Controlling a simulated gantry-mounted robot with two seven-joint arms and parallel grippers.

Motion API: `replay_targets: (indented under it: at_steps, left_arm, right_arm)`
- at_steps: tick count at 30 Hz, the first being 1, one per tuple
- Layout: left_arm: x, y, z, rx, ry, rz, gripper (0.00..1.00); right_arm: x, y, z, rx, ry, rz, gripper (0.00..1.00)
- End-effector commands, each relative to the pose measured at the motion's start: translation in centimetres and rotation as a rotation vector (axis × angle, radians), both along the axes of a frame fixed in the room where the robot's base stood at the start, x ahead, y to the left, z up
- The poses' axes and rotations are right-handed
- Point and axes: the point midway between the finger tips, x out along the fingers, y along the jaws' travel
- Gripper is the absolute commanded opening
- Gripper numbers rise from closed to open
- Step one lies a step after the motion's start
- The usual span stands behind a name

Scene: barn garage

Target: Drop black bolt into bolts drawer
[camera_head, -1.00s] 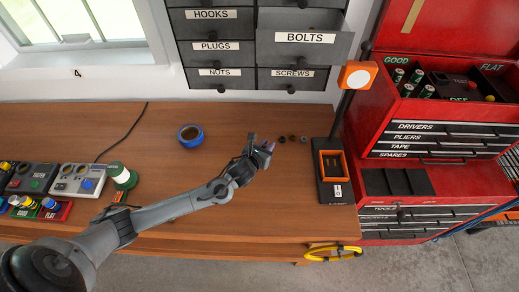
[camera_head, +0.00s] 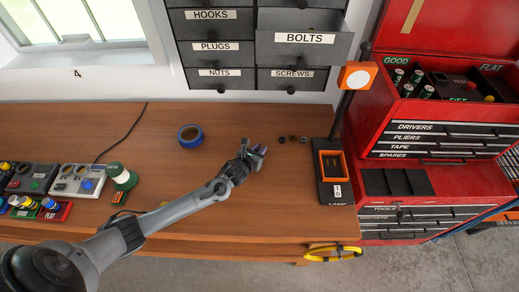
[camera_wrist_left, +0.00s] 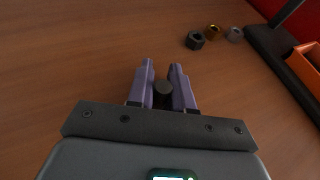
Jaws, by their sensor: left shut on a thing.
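My left gripper (camera_head: 260,152) is above the workbench, left of a row of small nuts. In the left wrist view its purple fingers (camera_wrist_left: 163,88) are shut on the black bolt (camera_wrist_left: 163,91), whose round dark end shows between them. In the head view the bolt is too small to make out. The bolts drawer (camera_head: 304,40) is pulled out of the dark cabinet above the bench, with its label facing me. The gripper is below and left of it. My right gripper is not in view.
A black nut (camera_wrist_left: 195,40), a brass nut (camera_wrist_left: 213,31) and a grey nut (camera_wrist_left: 235,34) lie on the bench (camera_head: 230,190). A lamp (camera_head: 333,175) with an orange head stands to their right. Blue tape (camera_head: 190,135) lies left. A red tool chest (camera_head: 440,125) stands right.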

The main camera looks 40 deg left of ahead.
Motion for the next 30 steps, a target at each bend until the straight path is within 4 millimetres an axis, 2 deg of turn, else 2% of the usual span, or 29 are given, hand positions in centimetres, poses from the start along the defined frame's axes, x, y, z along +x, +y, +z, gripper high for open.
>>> replay_targets:
  at_steps: [7, 8, 12, 24, 30]
  left_arm:
    - [0.0, 0.0, -0.4, 0.001, -0.001, 0.0, 0.0]
    - [0.0, 0.0, -0.3, 0.001, 0.0, 0.0, 0.23]
    - [0.0, 0.0, -0.3, 0.0, 0.001, 0.0, 0.45]
    - [-0.1, 0.0, 0.2, 0.0, 0.001, 0.0, 0.46]
    - [-2.1, -0.4, 0.9, 0.003, 0.003, -0.002, 0.46]
  right_arm:
    - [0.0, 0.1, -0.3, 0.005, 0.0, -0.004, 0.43]
    - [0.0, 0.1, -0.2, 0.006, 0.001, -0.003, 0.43]
    - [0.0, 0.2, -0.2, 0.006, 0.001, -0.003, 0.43]
    - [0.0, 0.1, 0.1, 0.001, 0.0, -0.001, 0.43]
    - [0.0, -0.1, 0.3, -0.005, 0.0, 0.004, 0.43]
